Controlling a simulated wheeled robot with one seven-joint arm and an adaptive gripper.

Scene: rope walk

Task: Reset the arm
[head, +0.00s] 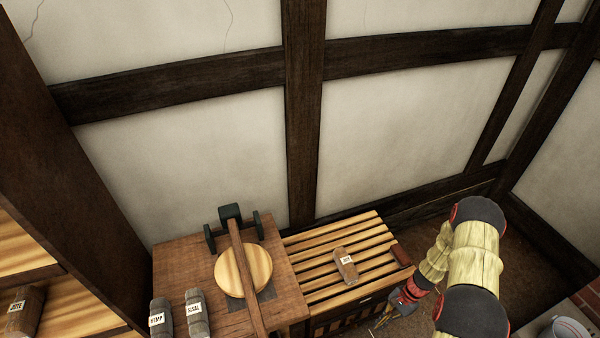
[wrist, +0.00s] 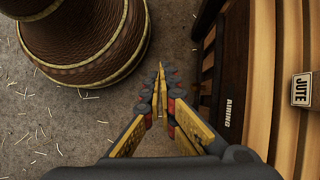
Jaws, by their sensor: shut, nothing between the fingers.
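My arm comes up along the right of the head view, bent, with its end low beside the right side of a slatted rack (head: 330,285). My gripper (head: 384,319) points down there, and the lower picture edge is close below it. In the wrist view the two fingers of my gripper (wrist: 160,75) meet at their tips with nothing between them. Straw-littered floor (wrist: 85,120) shows beneath them. The rack's side, marked AIRING (wrist: 229,108), stands to the right of the fingers, apart from them.
A bundle labelled JUTE (head: 345,266) lies on the rack's slats. Left of it, a wooden bench (head: 180,265) carries a round wooden disc (head: 236,272) under a bar, and bundles labelled HEMP (head: 160,317) and SISAL (head: 196,313).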

